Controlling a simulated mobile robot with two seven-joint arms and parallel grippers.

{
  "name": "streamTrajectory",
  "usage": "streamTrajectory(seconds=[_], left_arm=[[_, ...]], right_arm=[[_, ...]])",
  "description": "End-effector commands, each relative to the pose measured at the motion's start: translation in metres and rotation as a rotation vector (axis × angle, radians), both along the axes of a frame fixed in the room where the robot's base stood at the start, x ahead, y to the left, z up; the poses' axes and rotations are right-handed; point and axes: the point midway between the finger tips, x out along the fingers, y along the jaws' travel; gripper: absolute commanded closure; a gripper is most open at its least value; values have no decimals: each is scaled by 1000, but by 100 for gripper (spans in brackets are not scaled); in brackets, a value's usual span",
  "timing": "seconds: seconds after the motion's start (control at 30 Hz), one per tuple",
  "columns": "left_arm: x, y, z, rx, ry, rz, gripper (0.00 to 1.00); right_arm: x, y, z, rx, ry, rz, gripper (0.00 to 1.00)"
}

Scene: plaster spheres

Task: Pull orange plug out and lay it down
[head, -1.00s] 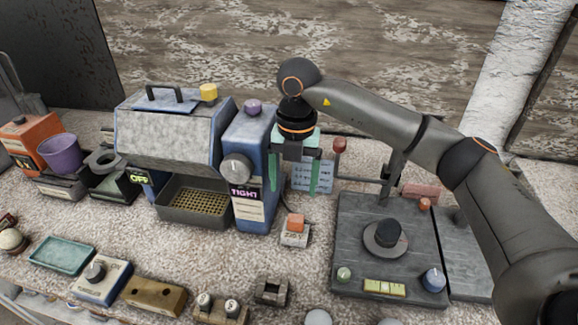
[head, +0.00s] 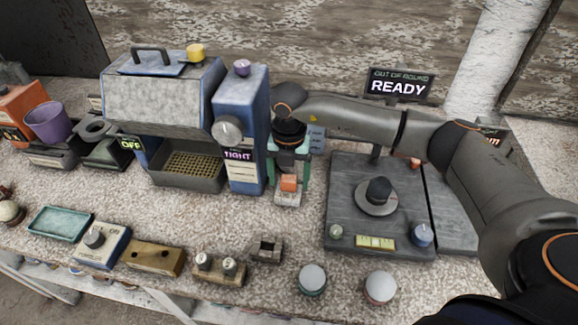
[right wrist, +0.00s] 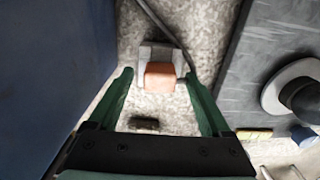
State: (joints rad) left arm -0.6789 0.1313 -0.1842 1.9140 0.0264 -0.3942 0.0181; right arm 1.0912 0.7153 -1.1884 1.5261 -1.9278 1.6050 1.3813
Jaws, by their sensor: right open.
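The orange plug (head: 289,183) sits upright in a small pale socket block (head: 287,200) on the table, just right of the blue cabinet. In the right wrist view the plug (right wrist: 160,76) lies between and beyond the two green fingers, with its pale block (right wrist: 154,52) around it. My right gripper (head: 288,175) is open above and around the plug. In the right wrist view the gripper (right wrist: 158,80) shows gaps between each finger and the plug. A dark cable (right wrist: 160,22) runs from behind the block. My left gripper is not in view.
The blue cabinet (head: 240,130) stands close left of the right gripper. A dark plate (head: 350,190) with a round gauge stand is to the right. A small dark bracket (head: 267,249) lies in front. Bare table (head: 225,215) shows left of the block.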

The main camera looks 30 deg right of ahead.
Motion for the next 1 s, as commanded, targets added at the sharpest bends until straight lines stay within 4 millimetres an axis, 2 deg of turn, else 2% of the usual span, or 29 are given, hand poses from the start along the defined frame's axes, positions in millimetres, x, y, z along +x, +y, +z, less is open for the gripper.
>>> streamTrajectory(seconds=[0.3,1.0], left_arm=[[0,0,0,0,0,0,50],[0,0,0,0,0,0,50]], right_arm=[[0,0,-2,1,-1,0,19],[0,0,-2,1,-1,0,97]])
